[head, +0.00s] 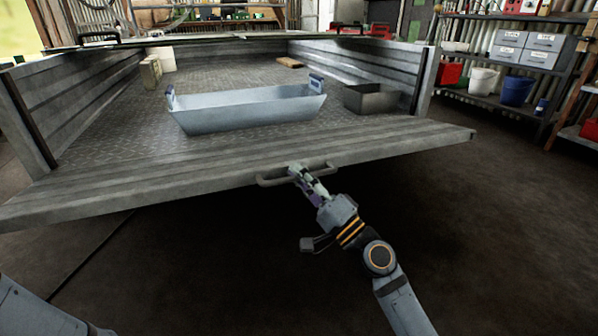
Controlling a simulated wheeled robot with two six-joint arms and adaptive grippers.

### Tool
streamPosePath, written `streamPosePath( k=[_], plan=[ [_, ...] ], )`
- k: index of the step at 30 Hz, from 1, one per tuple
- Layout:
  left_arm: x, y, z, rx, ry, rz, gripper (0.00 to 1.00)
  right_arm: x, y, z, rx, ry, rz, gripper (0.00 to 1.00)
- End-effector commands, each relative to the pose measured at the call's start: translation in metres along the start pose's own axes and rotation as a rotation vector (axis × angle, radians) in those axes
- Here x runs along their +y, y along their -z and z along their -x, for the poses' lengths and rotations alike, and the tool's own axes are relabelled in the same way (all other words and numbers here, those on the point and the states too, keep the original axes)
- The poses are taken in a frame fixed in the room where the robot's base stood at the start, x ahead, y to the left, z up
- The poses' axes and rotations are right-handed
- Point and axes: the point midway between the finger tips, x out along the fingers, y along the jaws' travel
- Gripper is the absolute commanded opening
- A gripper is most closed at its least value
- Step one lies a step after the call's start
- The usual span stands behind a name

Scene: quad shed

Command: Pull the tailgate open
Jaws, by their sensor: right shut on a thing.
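The tailgate (100,195) is a grey metal panel at the rear of a trailer bed. It lies folded down, close to level with the bed floor, its outer edge toward me. A grey bar handle (268,182) sits on that outer edge near the middle. My right gripper (296,172) reaches up from the lower right and is shut on the handle. Its fingertips partly cover the bar. My left arm shows only as a link at the bottom left corner; its gripper is out of the picture.
On the bed (215,82) stand a long grey tub (250,110) with two handles, a small metal bin (372,99) and a pale block (150,72). Shelves with grey boxes (540,50), a white bucket (483,81) and a blue bucket (517,91) stand at right. The floor (480,220) at right is clear.

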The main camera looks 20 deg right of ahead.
Motion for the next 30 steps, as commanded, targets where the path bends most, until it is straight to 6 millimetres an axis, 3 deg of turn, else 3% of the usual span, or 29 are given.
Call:
streamPosePath(
  k=[1,9,25,26,30],
  plan=[
    [-0.001,0.004,0.009,0.0,0.0,-0.001,0.0,0.009,-0.004,0.006,-0.003,0.004,-0.002,0.0],
    [-0.003,0.009,0.021,0.002,-0.001,-0.002,0.0,0.028,-0.009,0.018,-0.004,0.004,-0.002,0.0],
    [-0.003,0.01,0.022,0.001,-0.001,-0.003,0.0,0.031,-0.01,0.02,-0.005,0.004,0.0,0.0],
    [-0.003,0.01,0.022,0.001,-0.001,-0.003,0.0,0.031,-0.009,0.02,-0.005,0.004,0.001,0.16],
    [-0.003,0.009,0.022,0.001,-0.001,-0.003,0.0,0.032,-0.009,0.019,-0.004,0.003,0.0,0.35]
  ],
)
